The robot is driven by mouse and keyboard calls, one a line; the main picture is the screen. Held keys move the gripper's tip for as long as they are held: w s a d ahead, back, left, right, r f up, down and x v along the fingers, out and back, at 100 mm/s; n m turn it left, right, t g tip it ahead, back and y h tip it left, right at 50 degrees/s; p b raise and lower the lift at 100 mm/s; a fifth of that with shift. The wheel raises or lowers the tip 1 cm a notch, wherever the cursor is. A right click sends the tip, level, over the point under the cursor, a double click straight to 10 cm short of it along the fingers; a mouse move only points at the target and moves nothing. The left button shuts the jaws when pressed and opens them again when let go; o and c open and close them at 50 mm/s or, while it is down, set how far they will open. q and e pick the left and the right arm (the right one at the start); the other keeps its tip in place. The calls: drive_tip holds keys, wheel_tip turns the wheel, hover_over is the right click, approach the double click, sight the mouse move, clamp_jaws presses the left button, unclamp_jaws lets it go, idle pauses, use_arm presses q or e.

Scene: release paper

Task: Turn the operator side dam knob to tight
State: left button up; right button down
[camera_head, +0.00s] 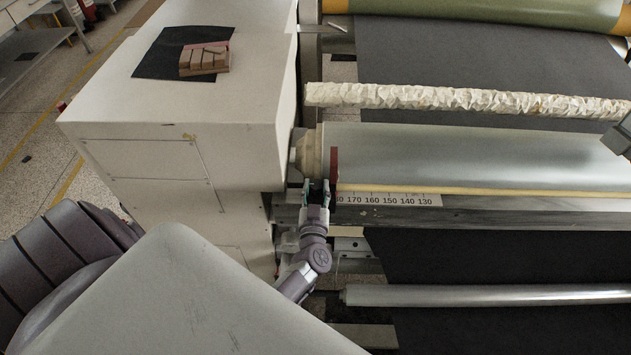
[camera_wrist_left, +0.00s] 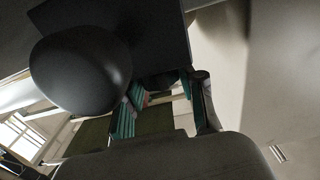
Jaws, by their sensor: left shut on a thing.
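The operator side dam (camera_head: 334,172) is an upright dark red plate at the left end of the shiny roller (camera_head: 450,155). My left gripper (camera_head: 318,186) is just left of it, at the front of the roller's end. It is shut on the small dark knob, which the fingers mostly hide in the head view. In the left wrist view the teal-padded fingers (camera_wrist_left: 160,105) stand on either side of a dark part, and the knob's turn position cannot be told.
A white machine housing (camera_head: 190,110) stands close on the left, with a wooden block (camera_head: 204,61) on a black sheet on top. A numbered scale (camera_head: 390,199) runs below the roller. A crinkled pale roll (camera_head: 470,98) lies behind. A thin metal bar (camera_head: 480,294) crosses in front.

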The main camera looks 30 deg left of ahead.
idle(0.5)
use_arm(q)
drive_tip(key=o, duration=1.1)
drive_tip(key=shift+o, duration=0.2)
drive_tip(key=v, duration=0.7)
drive_tip(key=shift+d, duration=0.25)
drive_tip(key=shift+s, duration=0.15)
